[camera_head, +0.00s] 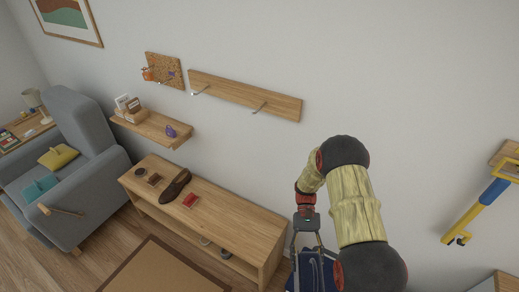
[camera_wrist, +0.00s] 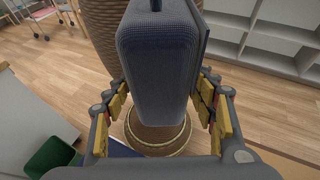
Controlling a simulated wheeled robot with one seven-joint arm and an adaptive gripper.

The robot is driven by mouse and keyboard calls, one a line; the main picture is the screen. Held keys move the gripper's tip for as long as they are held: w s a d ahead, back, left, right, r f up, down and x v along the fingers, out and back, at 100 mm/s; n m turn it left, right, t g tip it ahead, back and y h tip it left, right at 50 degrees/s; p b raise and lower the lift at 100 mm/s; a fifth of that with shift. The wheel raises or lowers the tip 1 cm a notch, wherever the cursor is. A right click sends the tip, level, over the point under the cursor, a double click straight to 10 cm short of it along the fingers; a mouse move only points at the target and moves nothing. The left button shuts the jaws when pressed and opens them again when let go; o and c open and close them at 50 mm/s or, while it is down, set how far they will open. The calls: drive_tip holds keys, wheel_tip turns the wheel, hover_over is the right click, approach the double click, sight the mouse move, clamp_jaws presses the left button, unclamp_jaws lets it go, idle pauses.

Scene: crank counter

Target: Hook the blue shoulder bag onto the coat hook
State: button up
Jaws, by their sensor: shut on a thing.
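The blue shoulder bag (camera_head: 315,273) hangs low in the head view, cut off by the bottom edge and partly hidden by my arm. My gripper (camera_head: 307,246) is above it, with its fingers shut on it. In the wrist view the bag (camera_wrist: 155,60) is a dark blue fabric block between the two fingers of my gripper (camera_wrist: 162,103). The strap cannot be made out clearly. The wooden hook rail (camera_head: 240,93) is on the wall, up and left of my gripper. It has a left coat hook (camera_head: 200,91) and a right coat hook (camera_head: 259,108), both bare.
A wooden bench (camera_head: 240,222) with shoes stands below the rail. A small shelf (camera_head: 155,128) and a corkboard (camera_head: 160,65) are left of it. A grey armchair (camera_head: 75,130) stands farther left. A yellow and blue wall fixture (camera_head: 490,195) is at right. The wall between is clear.

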drive_tip(key=w+a+r+m+t+y+p, duration=0.2)
drive_tip(key=w+a+r+m+t+y, duration=0.2)
drive_tip(key=w+a+m+t+y, duration=0.25)
drive_tip(key=w+a+r+m+t+y+p, duration=0.3)
drive_tip(key=w+a+r+m+y, duration=0.15)
drive_tip(key=w+a+m, duration=0.35)
drive_tip(key=w+d+r+m+t+p, duration=0.1)
drive_tip(key=w+r+m+t, duration=0.2)
drive_tip(key=w, duration=0.5)
drive_tip(key=w+d+r+m+t+h+p, duration=0.1)
drive_tip(key=w+d+r+m+t+p, duration=0.1)
drive_tip(key=w, duration=0.7)
drive_tip(key=w+d+r+m+t+p, duration=0.1)
drive_tip(key=w+r+m+t, duration=0.3)
drive_tip(key=w, duration=0.5)
drive_tip(key=shift+w+d+r+t, duration=0.15)
drive_tip(key=shift+w+r+t, duration=0.05)
drive_tip(key=shift+t, duration=1.05)
